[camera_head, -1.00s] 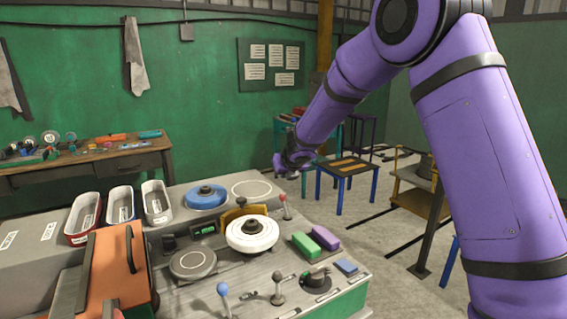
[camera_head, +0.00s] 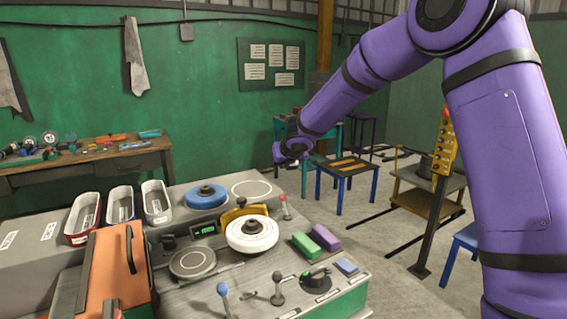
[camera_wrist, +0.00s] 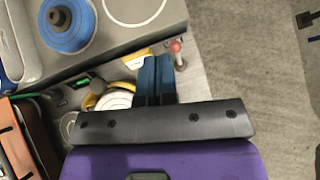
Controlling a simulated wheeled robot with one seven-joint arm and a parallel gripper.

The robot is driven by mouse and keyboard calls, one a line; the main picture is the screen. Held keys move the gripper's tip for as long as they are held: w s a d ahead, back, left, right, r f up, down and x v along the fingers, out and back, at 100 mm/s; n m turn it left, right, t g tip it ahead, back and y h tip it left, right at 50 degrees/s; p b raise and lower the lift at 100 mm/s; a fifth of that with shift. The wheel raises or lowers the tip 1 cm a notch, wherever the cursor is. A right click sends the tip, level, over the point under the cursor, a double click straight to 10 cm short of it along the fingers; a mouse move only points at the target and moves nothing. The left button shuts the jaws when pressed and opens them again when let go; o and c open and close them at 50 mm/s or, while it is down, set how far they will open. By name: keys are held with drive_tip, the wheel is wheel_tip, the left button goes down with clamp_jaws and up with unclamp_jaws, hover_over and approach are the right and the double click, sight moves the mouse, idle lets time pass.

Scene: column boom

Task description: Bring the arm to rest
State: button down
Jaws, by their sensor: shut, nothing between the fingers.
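My purple arm reaches in from the right in the head view, bent at the elbow. My gripper (camera_head: 292,162) hangs in the air beyond the back right of the bench, and its fingers are too small there to make out. In the wrist view my gripper (camera_wrist: 156,62) shows two dark blue fingers side by side, shut with nothing held. The fingers are above the bench edge, close in the picture to a red-knobbed lever (camera_wrist: 176,46). That lever also shows in the head view (camera_head: 285,203).
The bench holds a blue disc (camera_head: 206,196), a white disc (camera_head: 251,234), green (camera_head: 306,245) and purple (camera_head: 326,238) blocks, levers and several trays. A blue-legged stool (camera_head: 347,172) and a wooden cart (camera_head: 425,190) stand behind. Floor between bench and cart is clear.

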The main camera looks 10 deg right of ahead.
drive_tip(key=s+d+r+m+h, duration=0.1)
drive_tip(key=s+d+r+m, duration=0.4)
drive_tip(key=s, duration=0.3)
drive_tip(key=s+d+r+m+g+h, duration=0.1)
drive_tip(key=s+d+r+m+h, duration=0.1)
drive_tip(key=s+r+m, duration=0.4)
drive_tip(key=s+d+r+m+h, duration=0.1)
drive_tip(key=s+d+r+m, duration=0.25)
drive_tip(key=s+m, duration=0.5)
drive_tip(key=s+d+f+m+g+y, duration=0.1)
drive_tip(key=s+m, duration=0.8)
drive_tip(key=s, duration=0.4)
drive_tip(key=s+f+m+g+y, duration=0.1)
drive_tip(key=s+f+m+g, duration=0.1)
drive_tip(key=s+m, duration=0.7)
drive_tip(key=s, duration=0.5)
drive_tip(key=shift+d+f+y, duration=0.2)
drive_tip(key=shift+d+y, duration=0.15)
drive_tip(key=shift+y, duration=0.05)
